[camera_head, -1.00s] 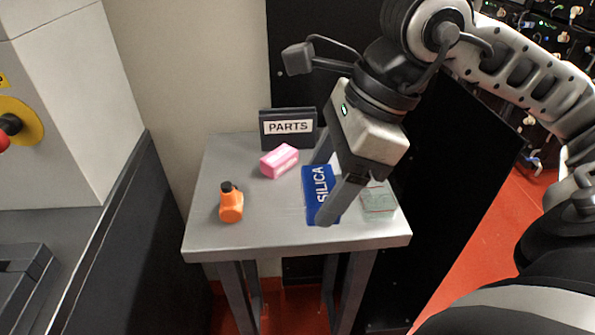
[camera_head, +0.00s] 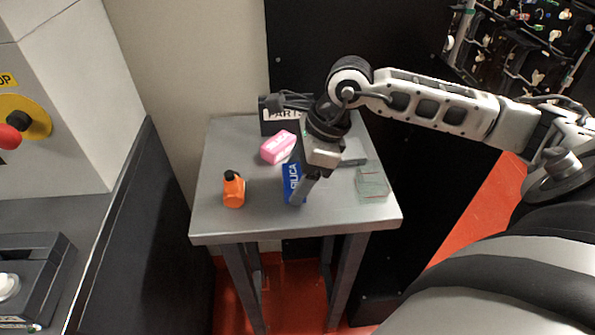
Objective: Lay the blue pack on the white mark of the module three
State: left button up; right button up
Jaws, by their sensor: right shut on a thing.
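The blue pack (camera_head: 291,184), with white lettering partly reading "SILICA", is at the middle of the grey table (camera_head: 225,222). My right gripper (camera_head: 300,186) reaches down over it from above and is shut on it. A dark finger covers the pack's right side, and I cannot tell whether the pack still touches the tabletop. My left gripper is not in view. No module three or white mark can be made out.
A pink block (camera_head: 277,147), an orange bottle (camera_head: 234,190) and a clear container (camera_head: 372,183) surround the pack. A dark "PARTS" sign (camera_head: 270,115) stands behind. Wired equipment (camera_head: 520,35) fills the upper right. The table's front left is clear.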

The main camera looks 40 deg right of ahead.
jog(key=shift+f, duration=0.4)
jog(key=shift+f, duration=0.15)
jog(key=o, duration=1.1)
